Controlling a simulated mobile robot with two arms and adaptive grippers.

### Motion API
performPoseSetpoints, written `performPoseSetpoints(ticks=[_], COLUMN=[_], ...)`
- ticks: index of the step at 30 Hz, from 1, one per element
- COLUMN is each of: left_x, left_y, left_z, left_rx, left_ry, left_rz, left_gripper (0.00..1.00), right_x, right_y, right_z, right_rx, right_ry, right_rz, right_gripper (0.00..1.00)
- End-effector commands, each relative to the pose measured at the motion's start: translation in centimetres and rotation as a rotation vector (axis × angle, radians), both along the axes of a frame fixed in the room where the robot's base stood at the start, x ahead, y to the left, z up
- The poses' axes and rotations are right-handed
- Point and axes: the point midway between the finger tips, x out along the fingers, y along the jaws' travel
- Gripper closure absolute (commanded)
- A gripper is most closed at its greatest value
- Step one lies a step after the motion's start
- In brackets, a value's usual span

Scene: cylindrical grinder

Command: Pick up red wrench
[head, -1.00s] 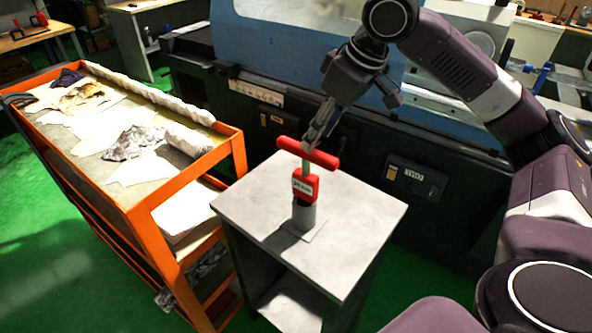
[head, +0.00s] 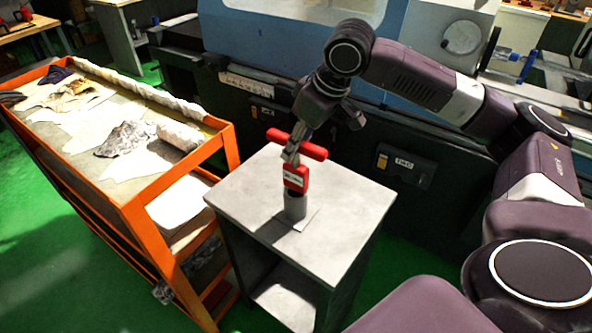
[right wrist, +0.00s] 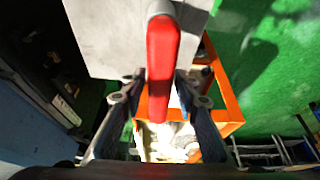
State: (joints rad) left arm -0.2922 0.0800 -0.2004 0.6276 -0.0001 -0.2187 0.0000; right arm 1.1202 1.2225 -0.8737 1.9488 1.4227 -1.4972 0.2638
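The red wrench has a red T-shaped crossbar (head: 314,151) and a red labelled block (head: 296,178) below it. It stands upright in a grey cylindrical holder (head: 295,206) on the grey cabinet. My right gripper (head: 291,154) is at the wrench from behind, its fingers just under the crossbar and partly hiding the shaft. In the right wrist view the red crossbar (right wrist: 162,60) lies between the two fingers (right wrist: 160,98), with a gap visible on each side; the gripper looks open. My left gripper is not in view.
The grey cabinet top (head: 345,215) is otherwise clear. An orange cart (head: 131,205) with cloths and paper stands to the left. A large blue and dark machine (head: 420,165) stands close behind the cabinet. Green floor lies around.

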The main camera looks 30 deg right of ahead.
Motion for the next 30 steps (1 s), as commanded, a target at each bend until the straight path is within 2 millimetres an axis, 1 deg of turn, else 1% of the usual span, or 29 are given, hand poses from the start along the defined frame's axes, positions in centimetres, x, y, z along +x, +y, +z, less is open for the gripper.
performPoseSetpoints(ticks=[1,6,7,12,22,26,30], left_x=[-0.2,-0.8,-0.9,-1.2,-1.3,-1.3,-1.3], left_y=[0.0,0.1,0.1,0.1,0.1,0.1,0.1], left_z=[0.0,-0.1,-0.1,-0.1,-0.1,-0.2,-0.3], left_rx=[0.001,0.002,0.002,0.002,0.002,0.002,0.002], left_ry=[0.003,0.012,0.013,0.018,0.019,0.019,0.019], left_rz=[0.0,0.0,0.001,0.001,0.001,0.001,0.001], left_gripper=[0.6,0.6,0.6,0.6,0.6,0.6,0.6], right_x=[0.0,0.0,0.0,0.0,0.1,0.2,0.1], right_y=[0.0,0.0,0.0,0.0,0.0,0.1,0.1], right_z=[0.0,0.0,0.0,0.1,0.5,1.4,3.2], right_rx=[0.0,0.0,0.0,0.0,0.001,0.002,0.001], right_ry=[0.0,0.0,0.0,0.0,-0.005,-0.008,-0.009], right_rz=[0.0,0.0,0.0,0.0,0.0,0.001,0.0], right_gripper=[0.79,0.98,1.0,1.0,1.0,1.0,1.0])
